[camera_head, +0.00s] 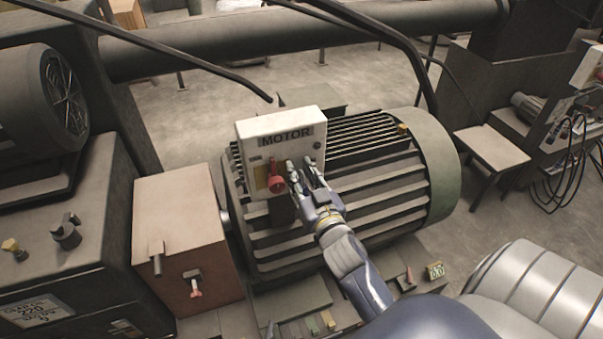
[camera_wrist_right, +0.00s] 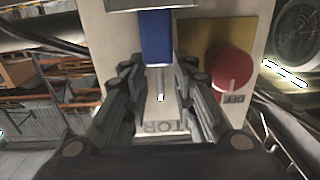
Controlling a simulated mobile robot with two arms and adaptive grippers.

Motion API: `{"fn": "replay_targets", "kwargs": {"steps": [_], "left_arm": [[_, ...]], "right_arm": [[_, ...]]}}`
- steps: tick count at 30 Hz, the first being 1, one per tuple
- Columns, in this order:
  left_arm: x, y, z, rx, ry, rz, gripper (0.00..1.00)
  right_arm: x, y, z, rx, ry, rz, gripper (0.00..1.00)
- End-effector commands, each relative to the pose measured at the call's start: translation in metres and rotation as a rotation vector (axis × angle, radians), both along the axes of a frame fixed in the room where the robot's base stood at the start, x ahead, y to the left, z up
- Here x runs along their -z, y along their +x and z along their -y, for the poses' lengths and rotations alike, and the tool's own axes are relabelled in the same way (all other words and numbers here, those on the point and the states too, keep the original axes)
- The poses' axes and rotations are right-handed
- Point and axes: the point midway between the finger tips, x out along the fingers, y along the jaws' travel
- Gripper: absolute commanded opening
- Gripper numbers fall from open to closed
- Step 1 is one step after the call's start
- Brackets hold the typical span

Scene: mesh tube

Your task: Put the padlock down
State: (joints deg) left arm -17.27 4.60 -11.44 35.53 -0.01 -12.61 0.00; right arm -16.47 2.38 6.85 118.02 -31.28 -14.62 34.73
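A blue block-shaped padlock (camera_wrist_right: 156,38) shows in the right wrist view, with a thin pale bar beside it that may be its shackle. The fingertips of my right gripper (camera_wrist_right: 160,75) sit close along both its sides, and the gripper appears shut on it. In the head view my right gripper (camera_head: 305,178) is at the front of the white MOTOR box (camera_head: 281,135), just right of its red knob (camera_head: 276,182). I cannot make out the padlock there. In the wrist view the red knob (camera_wrist_right: 230,70), on a yellow plate, is right of the padlock. My left gripper is not in view.
The box stands against a large ribbed motor (camera_head: 385,185). A brown box (camera_head: 185,225) with levers is to the left. A low ledge with small tags (camera_head: 435,270) runs in front. A dark pipe (camera_head: 300,40) crosses behind, and a small table (camera_head: 490,150) stands at right.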

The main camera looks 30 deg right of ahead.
Motion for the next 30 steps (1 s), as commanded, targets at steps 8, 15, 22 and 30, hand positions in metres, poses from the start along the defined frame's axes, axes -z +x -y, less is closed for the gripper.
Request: {"fn": "replay_targets", "kwargs": {"steps": [8,15,22,30], "left_arm": [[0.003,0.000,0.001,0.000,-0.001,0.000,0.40],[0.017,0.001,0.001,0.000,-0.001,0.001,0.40],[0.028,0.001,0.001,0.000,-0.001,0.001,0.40],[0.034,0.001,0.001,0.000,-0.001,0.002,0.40]], "right_arm": [[-0.001,-0.013,-0.003,-0.001,0.001,-0.001,0.25],[0.000,-0.056,-0.013,0.001,0.001,-0.002,0.25],[-0.001,-0.093,-0.022,0.001,0.001,-0.002,0.25],[-0.004,-0.114,-0.027,0.000,0.001,0.000,0.25]]}}
